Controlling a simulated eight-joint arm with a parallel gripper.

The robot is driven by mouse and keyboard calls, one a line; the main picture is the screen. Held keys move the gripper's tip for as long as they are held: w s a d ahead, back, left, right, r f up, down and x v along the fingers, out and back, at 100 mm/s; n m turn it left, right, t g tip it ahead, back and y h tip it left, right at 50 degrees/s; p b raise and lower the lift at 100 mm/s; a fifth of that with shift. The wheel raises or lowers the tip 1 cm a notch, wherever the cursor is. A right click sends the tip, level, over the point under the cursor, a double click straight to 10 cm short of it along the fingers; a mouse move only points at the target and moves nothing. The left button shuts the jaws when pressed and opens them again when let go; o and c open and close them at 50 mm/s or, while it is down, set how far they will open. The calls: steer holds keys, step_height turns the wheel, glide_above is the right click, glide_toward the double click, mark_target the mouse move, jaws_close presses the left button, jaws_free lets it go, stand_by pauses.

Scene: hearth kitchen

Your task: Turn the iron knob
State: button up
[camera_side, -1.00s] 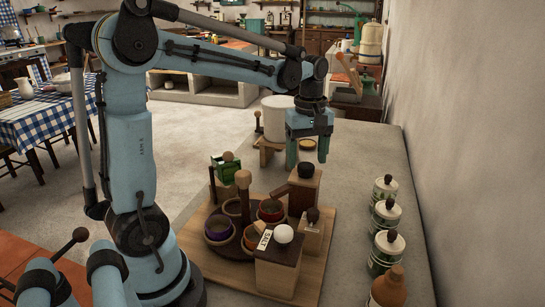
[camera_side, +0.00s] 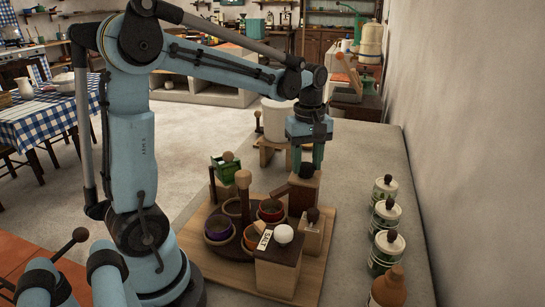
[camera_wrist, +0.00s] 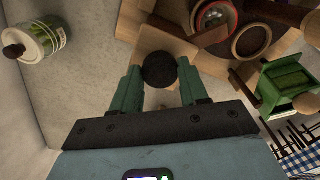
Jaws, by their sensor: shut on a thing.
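The iron knob is a round black ball (camera_wrist: 160,69) on top of a wooden post (camera_side: 304,190). In the side view the knob (camera_side: 306,170) shows just under my fingers. My gripper (camera_side: 308,160) points straight down over the post. In the wrist view my gripper's two green fingers (camera_wrist: 160,80) stand on either side of the knob and are closed on it. The far side of the knob is hidden from the wrist camera.
White and green canisters (camera_side: 386,250) line the right. The grey counter between is clear.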

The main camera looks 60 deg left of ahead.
steer(key=shift+m, duration=0.4)
steer(key=m, duration=0.3)
steer(key=shift+m, duration=0.3)
steer(key=m, duration=0.4)
steer(key=shift+m, duration=0.3)
steer(key=m, duration=0.4)
steer(key=shift+m, duration=2.4)
steer(key=o, duration=1.1)
steer(key=shift+c, duration=0.2)
